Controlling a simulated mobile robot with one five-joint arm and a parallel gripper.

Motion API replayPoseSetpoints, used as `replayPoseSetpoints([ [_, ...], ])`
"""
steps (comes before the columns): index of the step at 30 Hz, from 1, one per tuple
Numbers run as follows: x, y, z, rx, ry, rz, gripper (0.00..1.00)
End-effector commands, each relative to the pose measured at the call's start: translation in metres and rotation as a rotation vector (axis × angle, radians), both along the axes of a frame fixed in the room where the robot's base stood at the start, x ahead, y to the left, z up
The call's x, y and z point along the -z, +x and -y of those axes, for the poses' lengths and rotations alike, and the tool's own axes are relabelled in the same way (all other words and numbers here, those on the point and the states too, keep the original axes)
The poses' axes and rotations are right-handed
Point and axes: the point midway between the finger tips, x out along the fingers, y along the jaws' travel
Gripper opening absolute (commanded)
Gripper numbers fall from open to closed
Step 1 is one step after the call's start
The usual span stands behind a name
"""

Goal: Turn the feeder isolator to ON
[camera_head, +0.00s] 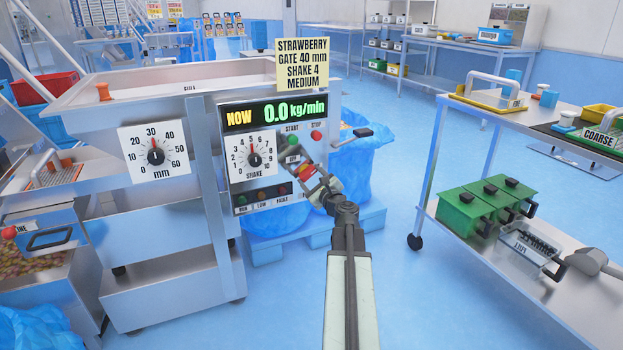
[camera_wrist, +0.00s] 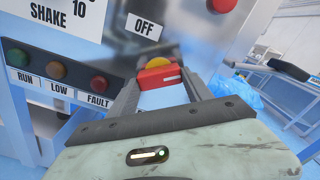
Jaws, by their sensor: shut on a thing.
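The feeder isolator is a red handle (camera_head: 306,170) on a yellow round base, low on the right of the control panel (camera_head: 224,150). In the wrist view the red handle (camera_wrist: 158,77) lies nearly crosswise, with a white mark toward its right end. The OFF label (camera_wrist: 144,28) is above and left of it. My gripper (camera_head: 316,182) is at the panel. In the wrist view my gripper (camera_wrist: 161,88) is shut on the handle, one finger at each end. No ON label can be made out.
Red stop (camera_head: 316,135) and green start (camera_head: 292,139) buttons sit just above. A black-tipped lever (camera_head: 362,132) sticks out at right, over a blue-lined bin (camera_head: 362,180). The display (camera_head: 272,115) reads 0.0 kg/min. A steel trolley (camera_head: 487,160) with green boxes stands right; floor between is clear.

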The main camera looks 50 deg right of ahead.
Motion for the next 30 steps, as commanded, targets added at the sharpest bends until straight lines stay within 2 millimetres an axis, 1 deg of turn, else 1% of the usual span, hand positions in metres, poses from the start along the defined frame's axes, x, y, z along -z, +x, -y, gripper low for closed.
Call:
replayPoseSetpoints([
  [5,0.0,-0.001,0.001,0.002,0.003,0.001,0.18],
  [6,0.0,-0.001,0.001,0.002,0.003,0.001,0.69],
  [7,0.0,-0.001,0.001,0.002,0.003,0.001,0.78],
  [8,0.0,-0.001,0.001,0.002,0.002,0.001,0.8],
  [17,0.0,-0.001,0.0,0.001,0.001,0.001,0.8],
  [20,0.0,-0.007,-0.003,0.001,0.001,0.001,0.8],
  [23,0.0,-0.02,-0.008,0.002,0.001,0.001,0.8],
  [30,0.0,-0.064,-0.026,0.004,0.001,0.001,0.8],
])
